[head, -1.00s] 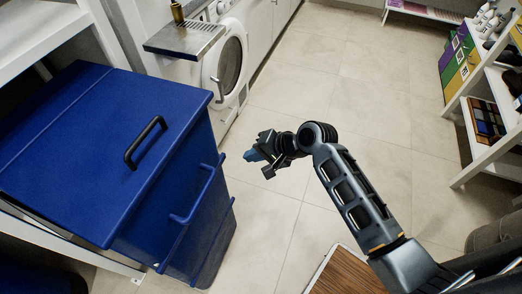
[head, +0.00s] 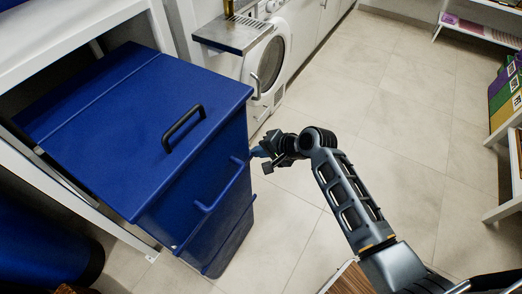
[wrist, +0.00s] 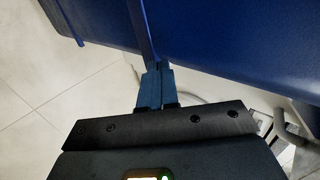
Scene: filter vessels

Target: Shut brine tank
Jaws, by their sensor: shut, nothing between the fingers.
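The brine tank appears as a large blue tank (head: 214,222) at the left of the head view, jutting out from under a white shelf. Its blue lid (head: 120,120) lies flat over the top and has a black handle (head: 183,127). A blue bar handle (head: 222,187) is on its front face. My gripper (head: 256,152) is at the tank's right side near the bar's upper end. In the wrist view its blue fingertips (wrist: 155,88) are together and empty, close to a blue edge of the tank (wrist: 222,40). I cannot tell whether they touch it.
A white washer (head: 268,68) with a metal top stands behind the tank. A white shelf unit (head: 506,150) with coloured folders is at the right. A dark blue cylinder (head: 40,240) lies at the lower left. Tiled floor (head: 390,130) is clear in the middle.

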